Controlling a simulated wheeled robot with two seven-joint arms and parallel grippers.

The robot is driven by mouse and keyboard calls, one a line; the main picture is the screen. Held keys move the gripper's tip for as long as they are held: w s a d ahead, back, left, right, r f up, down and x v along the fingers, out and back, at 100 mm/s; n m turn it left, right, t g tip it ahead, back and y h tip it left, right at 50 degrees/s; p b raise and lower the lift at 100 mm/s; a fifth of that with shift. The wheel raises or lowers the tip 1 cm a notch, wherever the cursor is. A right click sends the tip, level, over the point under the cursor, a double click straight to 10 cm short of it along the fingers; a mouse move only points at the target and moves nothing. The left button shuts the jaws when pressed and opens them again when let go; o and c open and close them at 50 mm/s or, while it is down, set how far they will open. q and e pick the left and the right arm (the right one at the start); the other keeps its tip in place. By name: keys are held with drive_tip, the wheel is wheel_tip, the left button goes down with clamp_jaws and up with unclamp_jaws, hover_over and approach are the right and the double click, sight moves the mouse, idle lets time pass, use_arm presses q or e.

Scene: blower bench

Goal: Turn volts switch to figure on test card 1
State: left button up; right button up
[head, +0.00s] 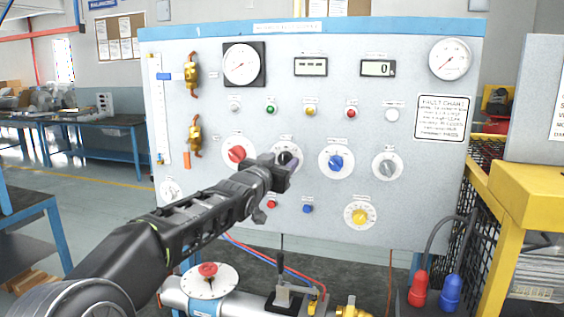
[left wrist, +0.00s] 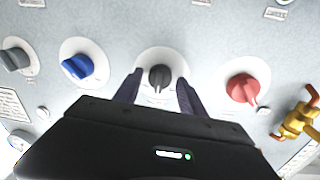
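My left gripper (head: 280,170) reaches up to the panel at the black rotary knob (head: 289,157), hiding part of its dial in the head view. In the left wrist view, the open fingers (left wrist: 159,90) stand on either side of the black knob (left wrist: 160,77), with gaps visible between fingers and knob. Which knob is the volts switch I cannot read; the labels are too small. No test card can be made out. My right gripper is not in view.
A red knob (head: 236,154) and a blue knob (head: 336,162) flank the black one. A grey knob (head: 387,167) and yellow knob (head: 359,216) are further right. Brass fittings (head: 195,135) stick out at left. A fault chart (head: 441,118) hangs at right. A yellow-framed cage (head: 486,190) stands right.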

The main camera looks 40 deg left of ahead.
use_arm(q)
clamp_jaws()
drive_tip(key=shift+m, duration=0.4)
drive_tip(key=m+b, duration=0.1)
drive_tip(key=m, duration=0.3)
drive_tip(key=m+b, duration=0.1)
drive_tip(key=m, duration=0.3)
drive_tip(key=shift+g, duration=0.3)
idle(0.5)
drive_tip(key=shift+o, duration=0.9)
unclamp_jaws()
